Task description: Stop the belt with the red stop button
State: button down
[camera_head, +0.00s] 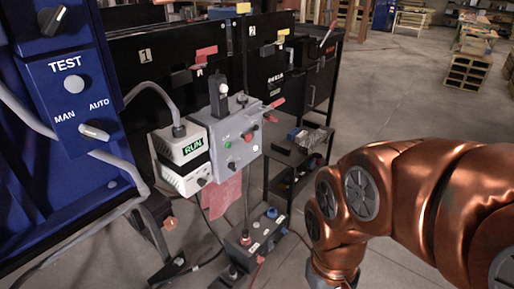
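A grey control box (236,138) stands near the middle of the picture, with a small green button or lamp (228,145) on its front. A small red knob or button (248,137) sits right of the green one; I cannot read its label. A red lever (272,105) sticks out at the box's upper right. My copper arm comes in from the right and bends down to the bottom edge, apart from the box. My gripper's fingers are out of the picture.
A blue panel (80,100) marked TEST, MAN and AUTO stands at left. Black cabinets (170,70) stand behind the control box. A lower grey box (256,236) with cables sits near the floor. Open concrete floor (400,95) lies beyond my arm.

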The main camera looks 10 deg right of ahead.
aim_at(248, 138)
jog(key=z, duration=0.6)
jog(key=i, duration=0.75)
jog(key=u, duration=1.4)
